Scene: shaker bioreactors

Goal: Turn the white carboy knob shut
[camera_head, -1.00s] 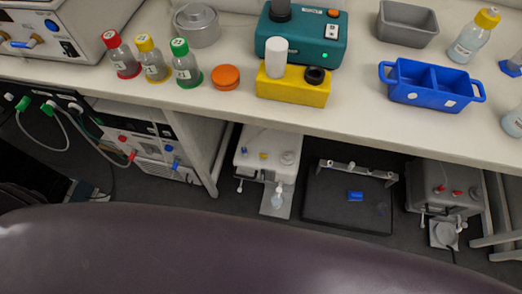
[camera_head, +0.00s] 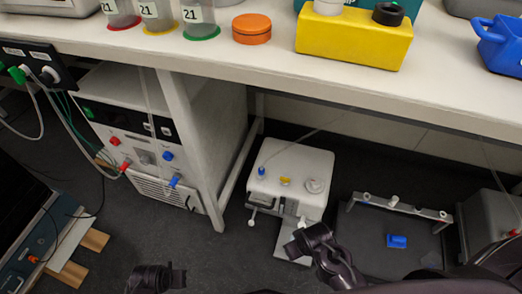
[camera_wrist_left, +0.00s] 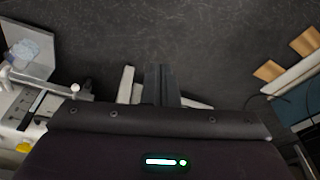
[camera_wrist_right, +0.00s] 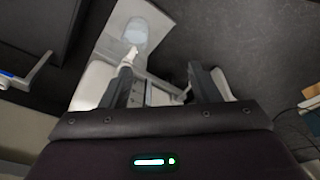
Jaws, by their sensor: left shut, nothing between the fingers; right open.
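The white carboy (camera_head: 288,172) stands on the floor under the bench, with blue, yellow and white fittings on top. A white tap knob (camera_wrist_right: 129,58) shows at its front in the right wrist view, above a clear vessel (camera_wrist_right: 136,32) on a light plate. My right gripper (camera_wrist_right: 163,80) is open and empty, with the knob near its left finger; I cannot tell if they touch. In the head view my right arm partly hides the carboy's front. My left gripper (camera_wrist_left: 162,85) is shut and empty over the dark floor, apart from the carboy.
The bench (camera_head: 240,68) overhangs the carboy, with a bench leg to its left. A white cabinet (camera_head: 145,130) with red and blue fittings stands further left. A dark platform (camera_head: 365,240) with a blue piece (camera_head: 397,241) lies to the right. Dark floor is open between cabinet and carboy.

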